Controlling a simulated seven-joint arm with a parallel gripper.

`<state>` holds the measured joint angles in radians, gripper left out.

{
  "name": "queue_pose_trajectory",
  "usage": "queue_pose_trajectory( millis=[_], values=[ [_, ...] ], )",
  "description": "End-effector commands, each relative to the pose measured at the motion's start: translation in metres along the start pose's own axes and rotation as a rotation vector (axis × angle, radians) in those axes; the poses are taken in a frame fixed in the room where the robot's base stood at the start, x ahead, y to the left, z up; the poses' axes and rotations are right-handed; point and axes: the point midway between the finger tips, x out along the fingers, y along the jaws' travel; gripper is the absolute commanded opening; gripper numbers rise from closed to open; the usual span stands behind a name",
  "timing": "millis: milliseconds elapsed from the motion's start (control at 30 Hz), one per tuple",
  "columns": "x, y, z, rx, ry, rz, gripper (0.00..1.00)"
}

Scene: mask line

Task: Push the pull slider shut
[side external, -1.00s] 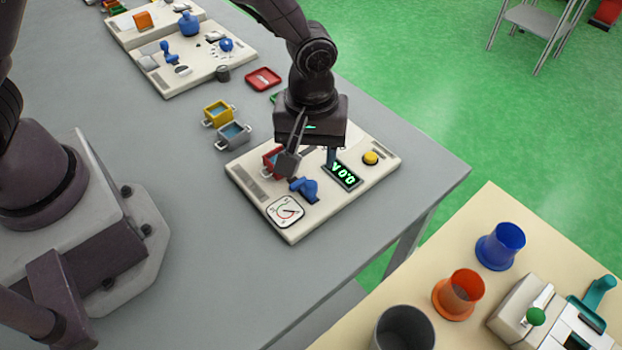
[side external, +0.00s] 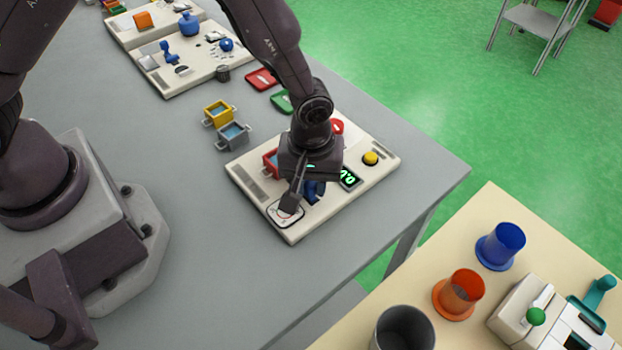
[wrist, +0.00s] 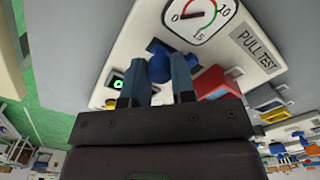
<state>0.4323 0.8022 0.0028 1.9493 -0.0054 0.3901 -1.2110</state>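The pull slider's blue handle (wrist: 159,66) shows in the wrist view between my two fingers, just below the round gauge on the pale test panel (wrist: 125,50). In the side view the blue handle (side external: 313,192) is partly hidden by my gripper (side external: 303,197), which points down at the panel's near left part. The fingers stand apart by about the handle's width and look closed on its sides; the exact contact is hard to see. The gauge (wrist: 200,14) has its needle near the 0 mark. A "PULL TEST" label (wrist: 258,47) sits beside it.
On the panel are a green-lit display (side external: 348,178), a yellow button (side external: 370,158) and a red part (side external: 271,162) beside my gripper. Yellow (side external: 219,113) and grey (side external: 233,135) handled bins stand behind on the table. The table in front of the panel is clear.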

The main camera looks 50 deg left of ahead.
Motion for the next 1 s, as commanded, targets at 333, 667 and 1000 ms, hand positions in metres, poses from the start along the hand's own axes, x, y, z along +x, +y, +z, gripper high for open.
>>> queue_pose_trajectory(
  millis=[333,667,1000],
  values=[
    [0.0,-0.017,-0.018,-0.004,0.0,-0.001,0.0],
    [0.0,-0.025,-0.025,-0.003,0.001,-0.005,0.0],
    [0.0,-0.024,-0.024,-0.002,0.001,-0.004,0.5]
  ],
)
